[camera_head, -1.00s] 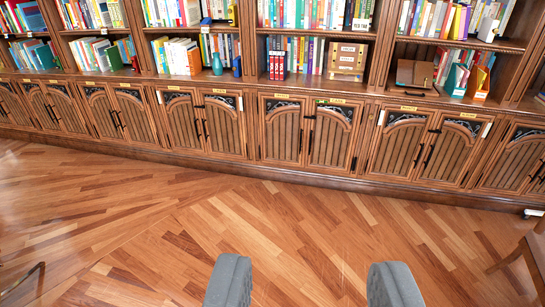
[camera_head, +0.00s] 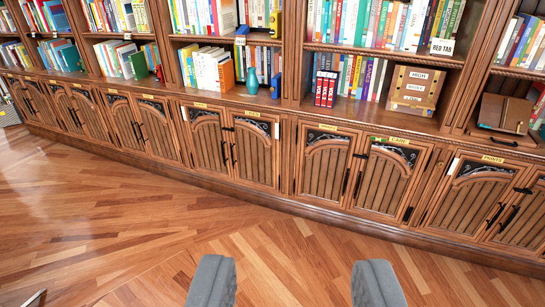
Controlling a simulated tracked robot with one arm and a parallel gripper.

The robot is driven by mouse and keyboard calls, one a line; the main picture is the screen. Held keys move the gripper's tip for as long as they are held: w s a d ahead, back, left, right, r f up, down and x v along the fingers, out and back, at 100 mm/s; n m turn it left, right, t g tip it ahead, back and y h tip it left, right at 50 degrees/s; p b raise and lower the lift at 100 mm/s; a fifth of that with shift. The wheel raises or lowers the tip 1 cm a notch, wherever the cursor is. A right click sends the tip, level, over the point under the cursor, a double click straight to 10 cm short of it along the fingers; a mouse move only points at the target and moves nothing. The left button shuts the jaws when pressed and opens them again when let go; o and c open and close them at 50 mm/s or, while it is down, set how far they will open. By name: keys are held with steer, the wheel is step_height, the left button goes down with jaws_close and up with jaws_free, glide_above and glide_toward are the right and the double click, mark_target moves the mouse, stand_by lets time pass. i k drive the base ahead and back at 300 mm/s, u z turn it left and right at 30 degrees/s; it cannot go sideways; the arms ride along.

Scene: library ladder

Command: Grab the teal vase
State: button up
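The teal vase (camera_head: 252,81) stands upright on the lower open shelf of the bookcase, above the cabinet doors. An orange book is to its left and a small blue object (camera_head: 276,86) is close on its right. My gripper (camera_head: 294,285) shows as two grey fingers at the bottom of the view. The fingers are wide apart with only wooden floor between them. The gripper is well short of the bookcase and lower in the picture than the vase.
The bookcase (camera_head: 292,148) spans the view, with closed cabinet doors below. Red volumes (camera_head: 325,89) and a wooden box (camera_head: 416,88) stand right of the vase on the shelf ledge. The wooden floor (camera_head: 120,230) before the cabinets is clear.

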mark_target(252, 84)
steer(key=u, duration=0.1)
steer(key=i, duration=1.4)
steer(key=u, duration=0.3)
steer(key=i, duration=2.4)
steer(key=u, duration=0.1)
